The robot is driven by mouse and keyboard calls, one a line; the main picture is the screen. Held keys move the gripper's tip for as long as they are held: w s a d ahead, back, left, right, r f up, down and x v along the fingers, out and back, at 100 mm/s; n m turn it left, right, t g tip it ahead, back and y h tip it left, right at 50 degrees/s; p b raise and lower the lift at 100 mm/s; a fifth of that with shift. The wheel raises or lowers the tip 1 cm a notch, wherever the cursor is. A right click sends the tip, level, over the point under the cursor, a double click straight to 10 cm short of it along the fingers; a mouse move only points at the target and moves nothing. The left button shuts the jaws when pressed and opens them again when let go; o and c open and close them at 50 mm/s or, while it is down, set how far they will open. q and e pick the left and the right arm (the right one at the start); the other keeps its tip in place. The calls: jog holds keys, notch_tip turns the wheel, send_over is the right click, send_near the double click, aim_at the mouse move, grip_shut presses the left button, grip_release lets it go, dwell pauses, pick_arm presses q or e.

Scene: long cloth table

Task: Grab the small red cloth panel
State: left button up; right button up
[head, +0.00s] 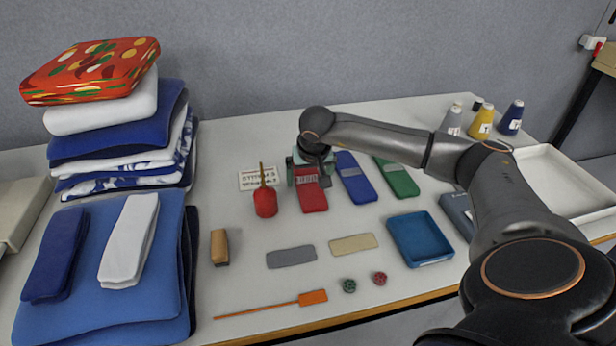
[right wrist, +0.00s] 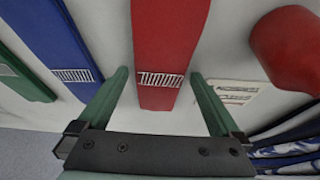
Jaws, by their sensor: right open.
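The small red cloth panel (head: 312,197) lies flat on the table between a red rounded object with a brown stick (head: 265,203) and a blue panel (head: 355,180). In the right wrist view the red panel (right wrist: 170,45) has a white printed label near its close end. My right gripper (head: 307,174) is over the panel's far end and hides part of it. In the right wrist view its green fingers (right wrist: 158,80) are open, one on each side of the panel, with nothing gripped. I cannot tell their exact height above the table. My left gripper is not in view.
A green panel (head: 397,178) lies right of the blue one. A white lettered card (head: 256,178) lies behind the red rounded object. Folded cloth stacks (head: 120,130) fill the left. A blue tray (head: 420,238) and grey patch (head: 291,257) lie nearer the front.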

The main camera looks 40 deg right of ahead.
jog(key=shift+c, duration=0.2)
jog(key=shift+r, duration=0.1)
jog(key=c, duration=1.2)
